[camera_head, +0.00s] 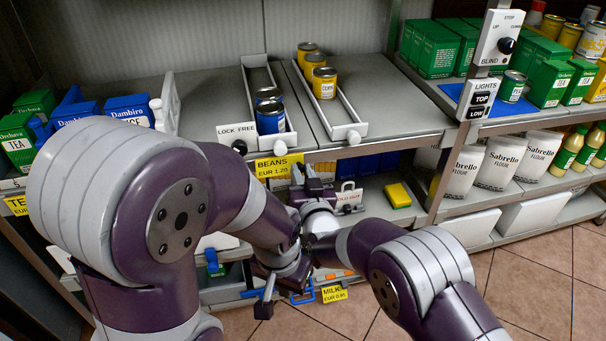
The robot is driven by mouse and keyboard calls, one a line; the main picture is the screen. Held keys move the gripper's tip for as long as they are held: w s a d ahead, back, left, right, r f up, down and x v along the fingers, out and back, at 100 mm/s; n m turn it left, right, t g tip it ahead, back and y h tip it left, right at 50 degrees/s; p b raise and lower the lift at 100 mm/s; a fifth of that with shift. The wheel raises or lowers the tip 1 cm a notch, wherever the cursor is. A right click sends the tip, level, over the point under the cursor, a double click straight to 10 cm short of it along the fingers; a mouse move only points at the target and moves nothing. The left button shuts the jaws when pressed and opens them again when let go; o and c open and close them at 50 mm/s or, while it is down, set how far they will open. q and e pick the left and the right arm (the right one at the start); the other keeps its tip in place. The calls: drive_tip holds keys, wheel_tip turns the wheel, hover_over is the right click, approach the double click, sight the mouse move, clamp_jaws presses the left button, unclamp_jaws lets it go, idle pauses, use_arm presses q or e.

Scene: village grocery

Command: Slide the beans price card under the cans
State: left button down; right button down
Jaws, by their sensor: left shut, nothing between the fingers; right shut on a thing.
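The yellow beans price card (278,167), reading BEANS EUR 1.20, is at the shelf's front edge, just below the channel with the blue cans (270,117). My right gripper (299,173) is at the card's right end and is shut on it; the fingertips are small and partly hidden. My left gripper (266,296) is lower, shut and empty, in front of the lower shelf near the milk card (334,293). The blue cans stand one behind the other in a white-railed channel (249,95).
Yellow corn cans (324,83) stand in the channel to the right. A lock-free knob (239,147) sits at the shelf's left front. A sold-out sign (349,196) and a yellow packet (397,195) are on the lower shelf. A control post (489,65) stands to the right.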

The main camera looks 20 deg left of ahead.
drive_tip(key=c, duration=1)
unclamp_jaws()
drive_tip(key=p+v, duration=0.3)
drive_tip(key=v, duration=0.9)
drive_tip(key=shift+s+d, duration=0.2)
drive_tip(key=shift+s, duration=0.05)
